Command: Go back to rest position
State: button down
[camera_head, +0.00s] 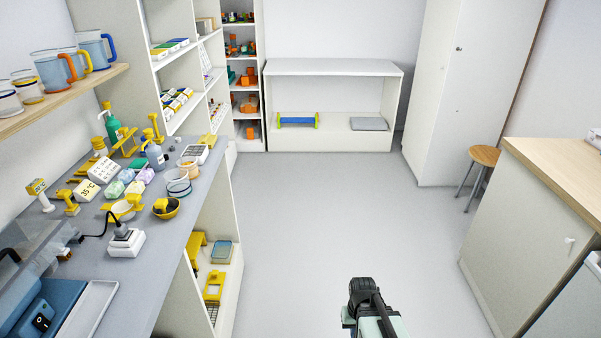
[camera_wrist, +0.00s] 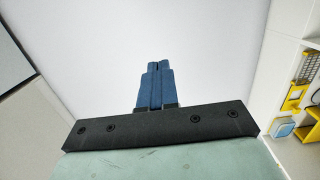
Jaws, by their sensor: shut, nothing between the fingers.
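My gripper shows in the wrist view with its blue fingers (camera_wrist: 156,72) pressed together and nothing between them. Behind the fingers is plain pale floor. In the head view, my black and pale green arm part (camera_head: 372,310) is at the bottom, right of centre, over the open floor. The fingertips cannot be made out in the head view.
A grey bench (camera_head: 215,160) crowded with small items and a white scale (camera_head: 127,242) runs along the left. A wood-topped counter (camera_head: 560,170) and a stool (camera_head: 484,157) stand at the right. A low white shelf unit (camera_head: 333,68) is at the back. The floor (camera_head: 330,220) between is clear.

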jog(key=s+f+g, duration=0.3)
jog(key=s+f, duration=0.5)
jog(key=s, duration=0.5)
jog(key=s+f+g, duration=0.2)
jog(key=s+f, duration=0.6)
jog(key=s, duration=0.5)
jog(key=shift+g, duration=0.4)
